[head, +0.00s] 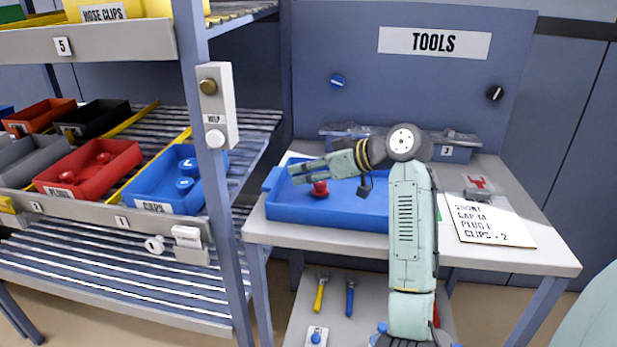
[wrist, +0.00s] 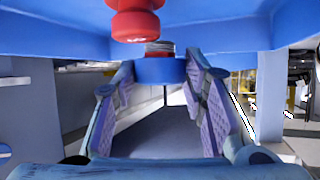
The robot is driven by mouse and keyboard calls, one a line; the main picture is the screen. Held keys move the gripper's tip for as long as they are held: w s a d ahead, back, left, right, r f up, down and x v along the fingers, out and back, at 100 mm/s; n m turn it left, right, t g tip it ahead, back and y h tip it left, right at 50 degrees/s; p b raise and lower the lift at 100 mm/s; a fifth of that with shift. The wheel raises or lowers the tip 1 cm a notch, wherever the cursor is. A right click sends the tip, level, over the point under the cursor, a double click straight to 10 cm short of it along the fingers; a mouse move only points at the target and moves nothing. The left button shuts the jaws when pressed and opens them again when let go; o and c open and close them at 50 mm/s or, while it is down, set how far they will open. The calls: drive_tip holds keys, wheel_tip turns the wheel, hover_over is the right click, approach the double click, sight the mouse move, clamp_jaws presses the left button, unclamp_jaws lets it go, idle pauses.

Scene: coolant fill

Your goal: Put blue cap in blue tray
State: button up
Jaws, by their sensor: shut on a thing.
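The blue tray (head: 350,208) lies on the workbench, with a red plug (head: 319,188) in it. My gripper (head: 297,173) reaches left over the tray's left part, close above the red plug. In the wrist view, my gripper (wrist: 162,75) is shut on a blue cap (wrist: 160,70) between its fingertips. The tray (wrist: 225,35) shows upside down across the top of that view, with the red plug (wrist: 135,20) near the cap. Something threaded and red shows just beyond the cap. The held cap cannot be made out in the head view.
A blue bin (head: 165,207) labelled CAPS holds blue caps on the left rack, beside a red bin (head: 90,170). A rack post (head: 212,180) stands between rack and bench. Lidded boxes (head: 455,148) stand behind the tray. A written card (head: 490,222) lies at the right.

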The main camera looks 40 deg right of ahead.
sight(319, 184)
wheel_tip(319, 184, down, 3)
drive_tip(key=shift+p, duration=0.45)
drive_tip(key=shift+s+a+f+b, duration=0.15)
drive_tip(key=shift+f+b, duration=0.3)
drive_tip(key=shift+f, duration=0.45)
drive_tip(key=o, duration=0.9)
drive_tip(key=shift+f, duration=0.1)
drive_tip(key=shift+o, duration=0.2)
drive_tip(key=shift+r, duration=0.25)
drive_tip(key=v, duration=0.4)
drive_tip(key=r+b+v, duration=0.1)
drive_tip(key=v, duration=0.3)
drive_tip(key=b+v, duration=0.1)
drive_tip(key=v, duration=0.3)
drive_tip(key=shift+r, duration=0.3)
